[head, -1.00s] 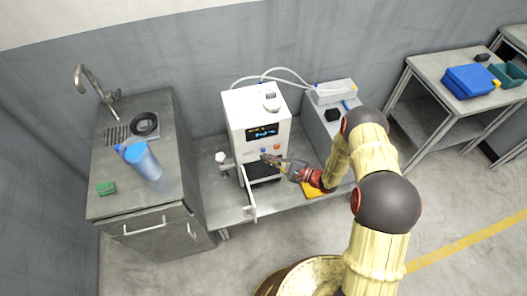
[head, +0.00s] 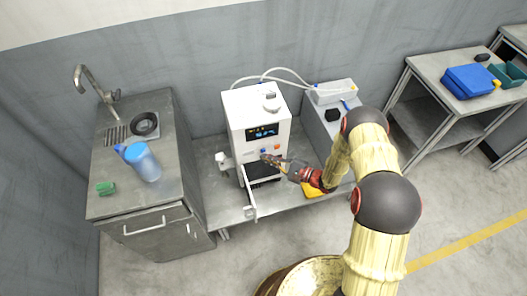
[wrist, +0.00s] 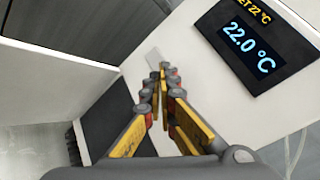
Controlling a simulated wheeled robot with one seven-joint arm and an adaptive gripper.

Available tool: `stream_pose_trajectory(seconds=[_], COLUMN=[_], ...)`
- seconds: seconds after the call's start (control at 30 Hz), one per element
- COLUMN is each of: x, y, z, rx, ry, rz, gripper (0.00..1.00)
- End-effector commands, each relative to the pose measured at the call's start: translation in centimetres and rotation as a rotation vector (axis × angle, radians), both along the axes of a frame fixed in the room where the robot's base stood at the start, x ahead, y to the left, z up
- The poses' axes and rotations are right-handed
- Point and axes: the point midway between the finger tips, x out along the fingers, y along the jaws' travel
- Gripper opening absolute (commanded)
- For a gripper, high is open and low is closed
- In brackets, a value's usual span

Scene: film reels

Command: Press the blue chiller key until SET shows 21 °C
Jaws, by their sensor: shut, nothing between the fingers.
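The white chiller (head: 240,112) stands on the bench with a dark display (head: 262,132) on its front. In the wrist view the display (wrist: 258,42) reads SET 22 °C in yellow, its start cut off, and 22.0 °C in blue. The blue key (head: 263,151) is a small spot below the display, beside an orange one (head: 277,149). My gripper (head: 265,157) is shut and empty, its tips at the front by the blue key; I cannot tell whether they touch. In the wrist view the shut fingertips (wrist: 164,68) hide the key.
An open white door (head: 249,200) sticks out below the chiller's front, near my gripper. A grey box unit (head: 325,125) stands on the right. The sink cabinet (head: 110,172) with a blue-lidded jug (head: 143,162) is on the left.

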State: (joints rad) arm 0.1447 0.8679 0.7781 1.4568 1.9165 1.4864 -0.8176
Motion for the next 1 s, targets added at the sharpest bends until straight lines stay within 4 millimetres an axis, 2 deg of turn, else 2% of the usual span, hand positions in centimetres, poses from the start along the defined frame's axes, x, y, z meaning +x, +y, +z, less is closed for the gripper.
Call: stream_pose_trajectory(seconds=[0.23, 1.0], x=[0.7, 1.1], y=[0.2, 0.3], z=[0.0, 0.0], rx=[-0.001, 0.000], ry=[-0.002, -0.001], rz=[0.000, 0.000], gripper=[0.00, 0.00])
